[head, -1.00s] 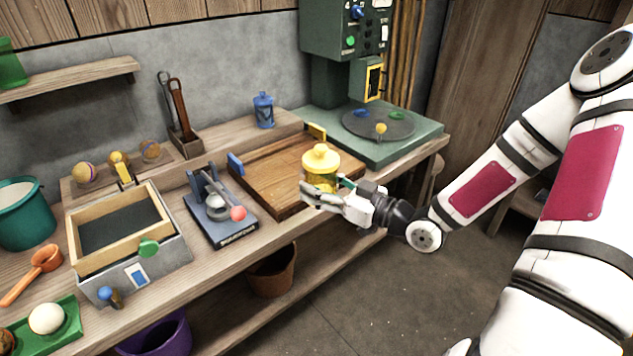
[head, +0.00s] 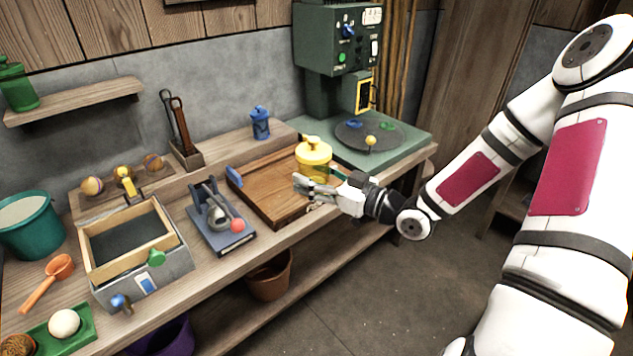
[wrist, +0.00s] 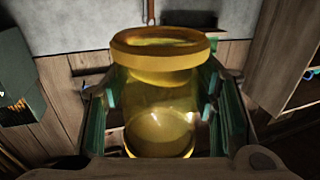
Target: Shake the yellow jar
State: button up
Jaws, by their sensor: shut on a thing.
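The yellow jar (head: 313,152) has a yellow lid with a knob and a see-through yellow body. My gripper (head: 318,184) is shut on it and holds it over the right part of the wooden tray on the bench. In the wrist view the jar (wrist: 160,105) fills the middle, between the green-lined fingers of my gripper (wrist: 160,110). The fingers hide part of the jar's lower body in the head view. Whether the jar's base clears the tray cannot be told for sure.
The wooden tray (head: 262,190) lies under and left of the jar. A green machine (head: 340,45) with a round plate stands behind right. A blue jar (head: 260,122) sits on the back ledge.

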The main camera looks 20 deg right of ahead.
jog(key=shift+s+r, duration=0.1)
jog(key=shift+r, duration=0.4)
jog(key=shift+f, duration=0.1)
notch_tip(320, 180, down, 7)
jog(key=b, duration=0.3)
jog(key=shift+b, duration=0.3)
notch_tip(320, 180, up, 7)
jog(key=p, duration=0.6)
